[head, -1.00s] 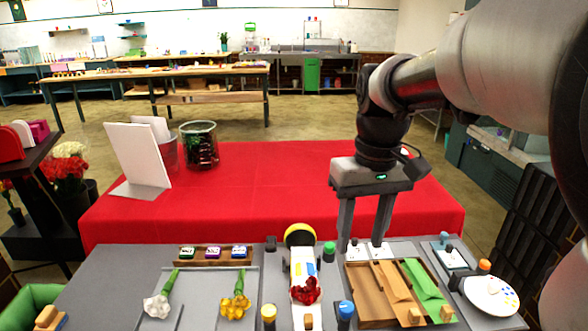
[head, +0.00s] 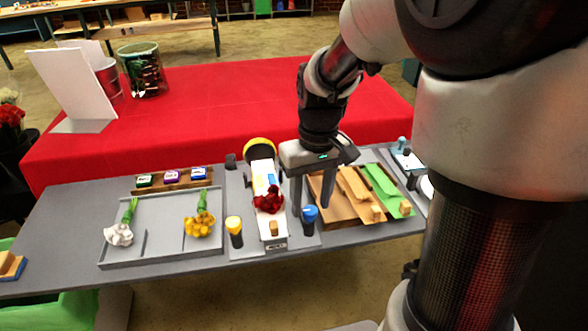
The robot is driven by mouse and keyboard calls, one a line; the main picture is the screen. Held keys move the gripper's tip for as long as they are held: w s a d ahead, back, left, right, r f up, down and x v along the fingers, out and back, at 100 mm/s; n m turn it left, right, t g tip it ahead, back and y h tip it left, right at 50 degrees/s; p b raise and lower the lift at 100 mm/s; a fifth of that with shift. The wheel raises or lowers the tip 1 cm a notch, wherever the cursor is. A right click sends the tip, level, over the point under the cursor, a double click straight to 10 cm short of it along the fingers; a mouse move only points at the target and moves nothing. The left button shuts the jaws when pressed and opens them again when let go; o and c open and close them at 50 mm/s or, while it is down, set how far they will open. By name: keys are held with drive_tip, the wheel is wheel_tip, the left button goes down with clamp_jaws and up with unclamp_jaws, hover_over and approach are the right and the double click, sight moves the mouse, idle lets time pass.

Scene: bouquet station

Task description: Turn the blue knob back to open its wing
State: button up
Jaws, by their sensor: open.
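The blue knob (head: 310,214) stands at the front right of the wrapping station, a dark post with a blue cap. My gripper (head: 311,207) is open and points down at the blue knob, with its two fingers to the left and right of the cap. I cannot tell whether the fingers touch it. The white wrapping bed (head: 266,180) left of the gripper bears a red flower (head: 268,199). The wing that belongs to the blue knob cannot be made out clearly; my gripper covers part of that side.
A yellow knob (head: 234,225) stands at the front left of the station. A grey tray (head: 160,256) holds white and yellow flowers farther left. A wooden tray (head: 338,211) with brown and green pieces lies close on the right. Red cloth covers the table behind.

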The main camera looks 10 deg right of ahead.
drive_tip(key=shift+f, duration=0.6)
drive_tip(key=c, duration=1)
drive_tip(key=shift+c, duration=0.2)
